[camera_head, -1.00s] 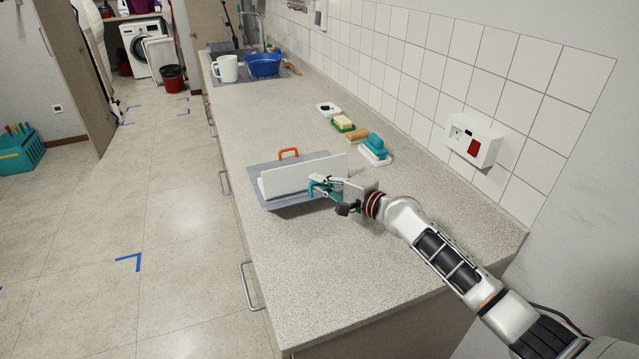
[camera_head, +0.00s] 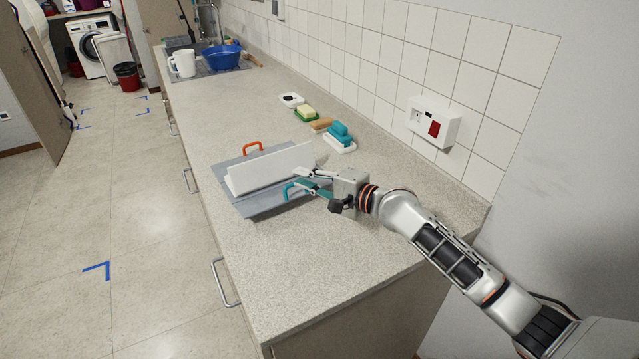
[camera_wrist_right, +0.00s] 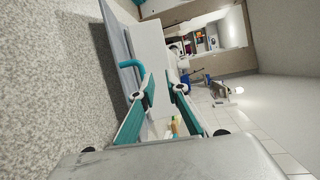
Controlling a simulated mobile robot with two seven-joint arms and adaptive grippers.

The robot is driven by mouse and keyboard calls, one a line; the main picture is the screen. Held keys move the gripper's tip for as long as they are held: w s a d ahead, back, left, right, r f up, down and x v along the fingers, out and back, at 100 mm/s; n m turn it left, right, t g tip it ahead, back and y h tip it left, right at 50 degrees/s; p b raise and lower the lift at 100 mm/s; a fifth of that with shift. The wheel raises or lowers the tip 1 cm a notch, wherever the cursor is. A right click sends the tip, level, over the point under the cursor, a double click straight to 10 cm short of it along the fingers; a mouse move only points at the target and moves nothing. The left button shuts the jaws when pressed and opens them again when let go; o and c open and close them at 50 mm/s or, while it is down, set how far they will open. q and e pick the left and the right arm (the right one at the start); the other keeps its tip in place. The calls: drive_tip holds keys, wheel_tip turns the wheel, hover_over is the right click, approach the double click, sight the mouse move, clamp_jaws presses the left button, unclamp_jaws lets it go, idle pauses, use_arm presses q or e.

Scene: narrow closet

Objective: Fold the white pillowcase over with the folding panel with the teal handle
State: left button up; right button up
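The grey folding board (camera_head: 262,205) lies on the counter, with an orange handle (camera_head: 253,146) at its far side and the teal handle (camera_head: 289,191) at its near right side. The white pillowcase (camera_head: 268,168) shows as a raised white sheet standing along the board, slightly tilted. My right gripper (camera_head: 299,177) is at the sheet's right end, beside the teal handle. In the right wrist view its fingers (camera_wrist_right: 164,92) are apart with nothing clear between them, and the teal handle (camera_wrist_right: 131,66) is outside the left finger. My left gripper is out of view.
Behind the board are a teal sponge on a white dish (camera_head: 340,140), a brush (camera_head: 321,125) and soap on a green dish (camera_head: 306,114). A white mug (camera_head: 184,64) and blue basin (camera_head: 221,57) stand farther back. The near counter is clear. A tiled wall borders the right.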

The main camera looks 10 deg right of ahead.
drive_tip(key=v, duration=0.5)
drive_tip(key=shift+s+d, duration=0.1)
drive_tip(key=shift+s, duration=0.05)
drive_tip(key=shift+s+f, duration=0.1)
